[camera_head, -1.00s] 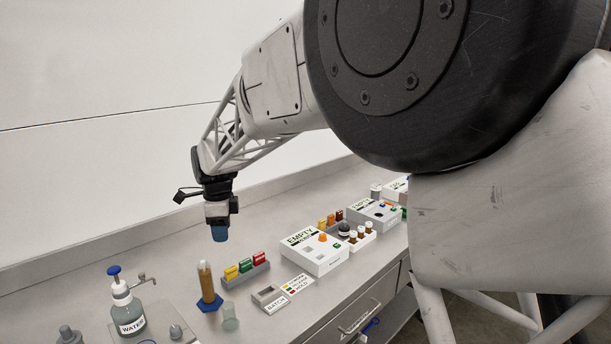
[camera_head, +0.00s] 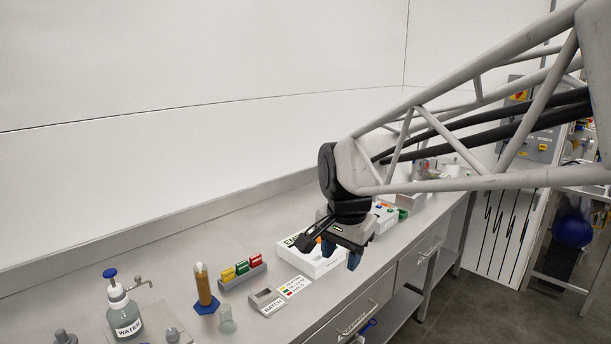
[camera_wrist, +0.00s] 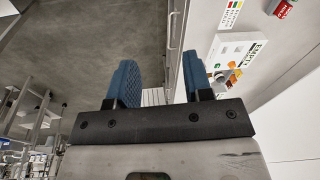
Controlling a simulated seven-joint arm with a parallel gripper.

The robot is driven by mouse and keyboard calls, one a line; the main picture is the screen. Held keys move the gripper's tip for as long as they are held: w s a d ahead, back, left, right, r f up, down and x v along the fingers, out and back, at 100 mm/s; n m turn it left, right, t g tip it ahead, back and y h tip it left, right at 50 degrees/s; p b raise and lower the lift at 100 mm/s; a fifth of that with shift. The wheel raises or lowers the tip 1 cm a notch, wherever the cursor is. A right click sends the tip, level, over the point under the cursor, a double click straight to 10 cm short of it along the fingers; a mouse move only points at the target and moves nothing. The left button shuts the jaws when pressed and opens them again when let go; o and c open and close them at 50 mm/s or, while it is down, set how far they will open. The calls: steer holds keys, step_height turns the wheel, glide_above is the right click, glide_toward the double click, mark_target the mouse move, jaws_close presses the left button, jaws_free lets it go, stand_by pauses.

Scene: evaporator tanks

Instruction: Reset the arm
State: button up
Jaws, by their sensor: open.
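My gripper (camera_head: 341,256) hangs over the front part of the counter, pointing down, with its two blue fingers apart and nothing between them. In the wrist view the blue fingers of my gripper (camera_wrist: 162,85) also stand apart, with floor and the counter's front edge behind the gap. In the head view it covers part of the white box marked EMPTY (camera_head: 321,265). That box also shows right of the fingers in the wrist view (camera_wrist: 228,50).
A steel counter (camera_head: 230,220) runs along the white wall. On it stand a WATER pump bottle (camera_head: 125,312), an amber cylinder (camera_head: 203,285), a clear cup (camera_head: 226,320), a rack of coloured tags (camera_head: 243,271) and a BATCH tray (camera_head: 267,300). Open floor (camera_head: 440,315) lies right.

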steer(key=s+d+f+n, duration=0.2)
steer(key=s+d, duration=0.3)
steer(key=s, duration=0.4)
steer(key=s+d+f+n+t, duration=0.1)
steer(key=s+d+f+n, duration=0.2)
steer(key=s, duration=0.7)
steer(key=d+n, duration=0.2)
steer(key=d, duration=0.1)
steer(key=shift+s+d+f+h, duration=0.25)
steer(key=shift+d+h, duration=0.05)
